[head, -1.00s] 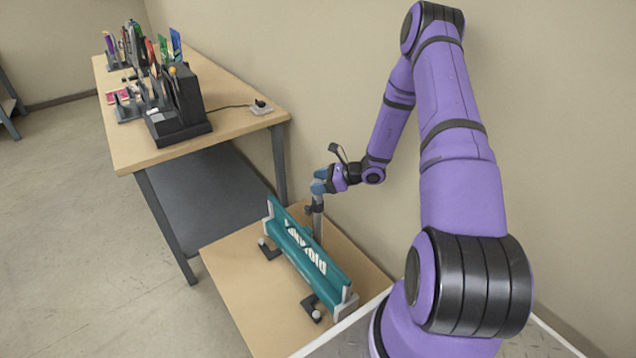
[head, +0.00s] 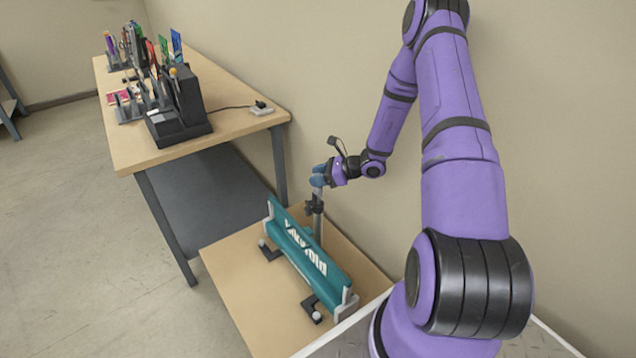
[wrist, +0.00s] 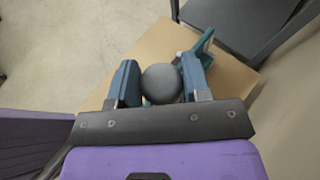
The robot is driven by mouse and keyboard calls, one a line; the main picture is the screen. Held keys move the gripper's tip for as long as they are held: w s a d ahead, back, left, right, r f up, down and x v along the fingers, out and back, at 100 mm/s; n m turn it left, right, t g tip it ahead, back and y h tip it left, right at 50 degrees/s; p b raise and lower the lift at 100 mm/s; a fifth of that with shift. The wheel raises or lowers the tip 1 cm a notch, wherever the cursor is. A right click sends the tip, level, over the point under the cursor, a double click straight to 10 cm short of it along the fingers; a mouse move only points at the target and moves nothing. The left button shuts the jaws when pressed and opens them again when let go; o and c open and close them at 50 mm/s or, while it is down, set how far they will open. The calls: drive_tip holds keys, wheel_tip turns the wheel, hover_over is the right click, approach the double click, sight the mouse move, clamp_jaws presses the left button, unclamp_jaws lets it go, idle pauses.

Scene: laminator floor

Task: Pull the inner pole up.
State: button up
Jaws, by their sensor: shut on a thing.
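My gripper (head: 319,177) is shut on the rounded dark grey top (wrist: 161,84) of the inner pole (head: 318,192). In the wrist view its two blue fingers (wrist: 158,66) stand on either side of that round top. Below my gripper in the head view, the pole goes down into a black clamp collar (head: 314,207) on the upright outer pole (head: 318,232). The outer pole stands behind a teal roll-up banner base (head: 308,264) with white lettering. The pole's lower end is hidden behind the base.
The banner base rests on a low wooden surface (head: 240,290) with black feet sticking out. A higher wooden table (head: 228,120) to the left holds a black machine (head: 180,108) and several colourful items. A beige wall is close behind the pole.

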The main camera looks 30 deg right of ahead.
wheel_tip(320, 180, up, 34)
drive_tip(key=shift+f, duration=0.2)
drive_tip(key=o, duration=1.2)
drive_tip(key=shift+c, duration=0.2)
drive_tip(key=shift+d, duration=0.1)
drive_tip(key=v, duration=1)
drive_tip(key=shift+s+d+r, duration=0.15)
drive_tip(key=shift+s+d, duration=0.1)
